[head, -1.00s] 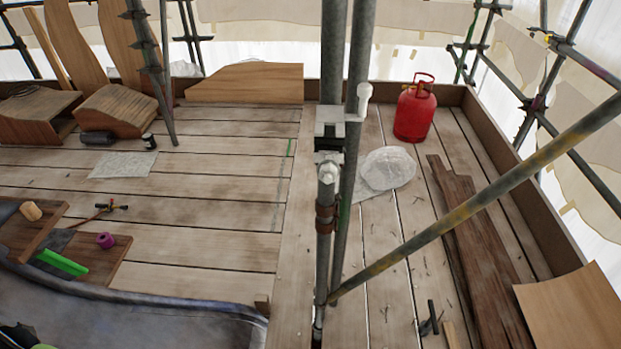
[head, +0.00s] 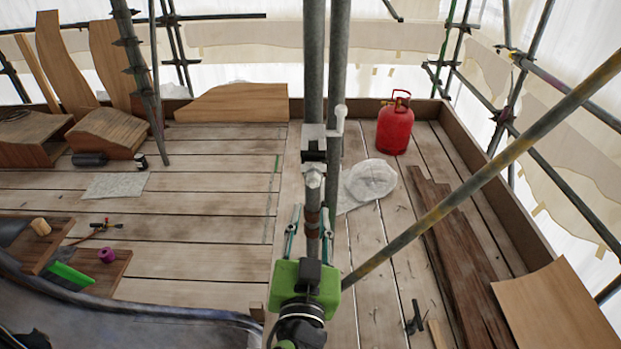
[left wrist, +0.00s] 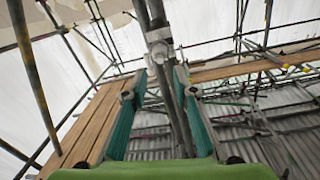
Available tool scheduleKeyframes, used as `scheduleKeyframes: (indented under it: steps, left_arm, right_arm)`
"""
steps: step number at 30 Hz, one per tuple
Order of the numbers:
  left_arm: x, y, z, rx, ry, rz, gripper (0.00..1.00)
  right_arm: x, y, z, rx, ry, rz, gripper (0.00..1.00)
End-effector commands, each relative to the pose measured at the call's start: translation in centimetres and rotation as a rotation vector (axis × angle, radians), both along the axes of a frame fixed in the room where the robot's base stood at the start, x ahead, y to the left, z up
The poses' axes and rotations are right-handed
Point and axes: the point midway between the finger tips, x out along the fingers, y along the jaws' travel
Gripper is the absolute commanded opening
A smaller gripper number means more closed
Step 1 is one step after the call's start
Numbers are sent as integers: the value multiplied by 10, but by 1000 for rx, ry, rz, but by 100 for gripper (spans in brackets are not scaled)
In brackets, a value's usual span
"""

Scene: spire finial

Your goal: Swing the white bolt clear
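The white bolt (head: 340,115) stands out at the right side of a pale metal coupler (head: 315,131), which clamps two upright grey tubes (head: 313,60). The coupler also shows near the top middle of the left wrist view (left wrist: 158,42); I cannot make out the bolt there. My left gripper (head: 309,214), with a green body, is below the coupler and points up toward it. In the left wrist view its teal fingers (left wrist: 158,88) are wide apart, with the tubes showing between them and gaps at the sides. It holds nothing. My right gripper is not in view.
A diagonal tube (head: 470,185) crosses right of the uprights. A torch (head: 105,224) lies left. The left deck boards (head: 190,205) are mostly clear.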

Motion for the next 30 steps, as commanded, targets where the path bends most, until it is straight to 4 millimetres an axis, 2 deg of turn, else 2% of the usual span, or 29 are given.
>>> scheduleKeyframes:
  steps: [1, 9, 15, 21, 29, 30]
  left_arm:
    - [12, -1, 6, 4, -4, -1, 26]
    - [70, -4, 5, 4, -1, -1, 26]
    - [99, -5, 2, 3, 0, -1, 26]
    - [111, -6, 0, 1, 0, -2, 26]
    - [111, -6, -1, 1, 1, -2, 26]
    - [111, -6, -1, 1, 1, -2, 18]
  right_arm:
    - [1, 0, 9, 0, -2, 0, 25]
    - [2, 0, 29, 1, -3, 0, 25]
    - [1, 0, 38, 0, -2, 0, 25]
    - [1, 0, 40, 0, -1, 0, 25]
    - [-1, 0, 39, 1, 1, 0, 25]
    - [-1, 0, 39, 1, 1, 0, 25]
